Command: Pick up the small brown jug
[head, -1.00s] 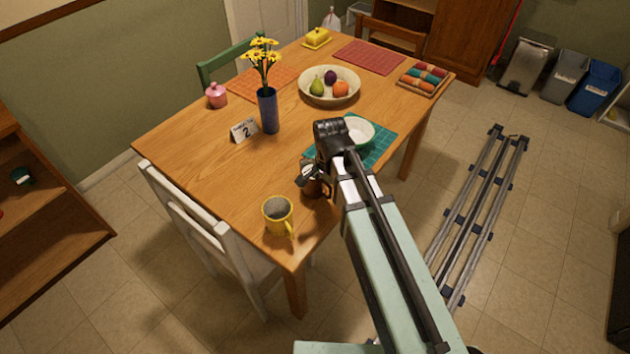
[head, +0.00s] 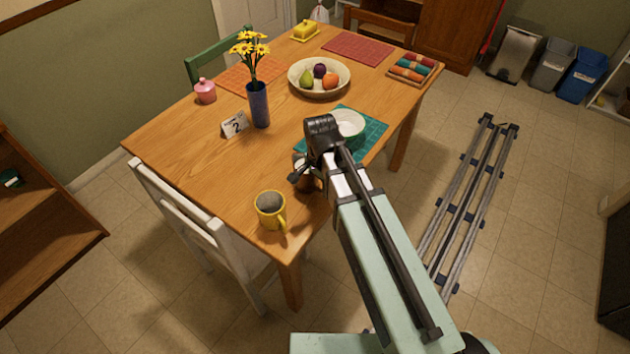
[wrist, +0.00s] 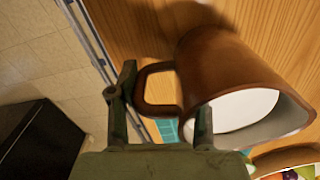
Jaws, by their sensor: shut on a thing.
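The small brown jug (wrist: 228,70) fills the right of the wrist view, tilted in the picture, with its white inside showing. Its loop handle lies between the two fingers of my gripper (wrist: 162,100), one finger on the handle's outer side and the other by the jug's rim. My gripper is shut on the jug at the handle. In the head view the jug (head: 313,184) is mostly hidden behind my arm at the table's near edge. Whether its base touches the table I cannot tell.
A yellow mug (head: 268,209) stands close to the left of the jug. A blue vase (head: 258,106) with flowers and a number card (head: 234,125) stand farther back.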

